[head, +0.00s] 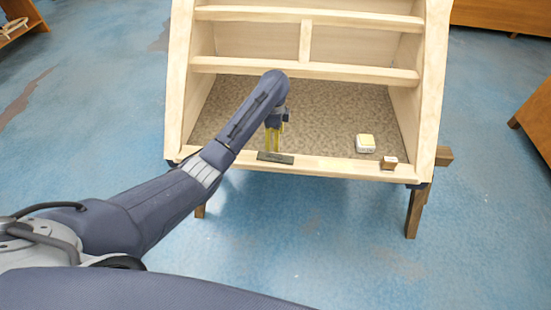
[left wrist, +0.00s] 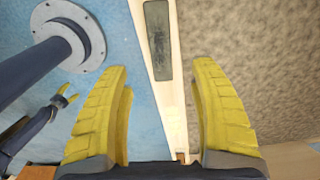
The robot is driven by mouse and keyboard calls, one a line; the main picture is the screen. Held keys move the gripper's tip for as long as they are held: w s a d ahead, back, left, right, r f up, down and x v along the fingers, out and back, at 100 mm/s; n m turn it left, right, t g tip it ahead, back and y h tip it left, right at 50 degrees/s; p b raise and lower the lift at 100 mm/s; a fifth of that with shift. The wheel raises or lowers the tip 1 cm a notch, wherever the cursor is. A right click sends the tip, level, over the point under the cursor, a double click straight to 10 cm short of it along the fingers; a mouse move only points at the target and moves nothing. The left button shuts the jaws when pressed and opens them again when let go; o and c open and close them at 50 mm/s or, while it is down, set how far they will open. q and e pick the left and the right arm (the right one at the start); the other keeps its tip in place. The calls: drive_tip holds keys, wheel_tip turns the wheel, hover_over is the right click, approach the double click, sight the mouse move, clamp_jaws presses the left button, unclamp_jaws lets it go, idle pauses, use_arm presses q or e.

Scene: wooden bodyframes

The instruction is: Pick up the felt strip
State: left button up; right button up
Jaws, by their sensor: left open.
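The felt strip (head: 275,158) is a dark grey-green flat piece lying lengthwise on the pale front rail of the wooden bodyframe (head: 330,168). In the left wrist view the strip (left wrist: 157,40) lies on the rail ahead of the fingertips. My left gripper (head: 274,138) is open and empty, its yellow fingers pointing down just behind the strip in the head view. In the left wrist view its fingers (left wrist: 160,68) stand wide apart on either side of the rail. My right gripper (left wrist: 66,97) shows small at the left of that view, its yellow fingers apart.
A white and yellow block (head: 366,143) sits on the speckled brown panel (head: 325,108) inside the frame. A small wooden block (head: 389,163) sits on the front rail to the right. Wooden cross-members (head: 300,69) rise behind the panel. Blue floor (head: 310,235) in front is clear.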

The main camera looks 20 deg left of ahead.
sight(275, 157)
use_arm(q)
drive_tip(key=shift+d+f, duration=0.1)
drive_tip(key=shift+f, duration=5.35)
drive_tip(key=c, duration=0.9)
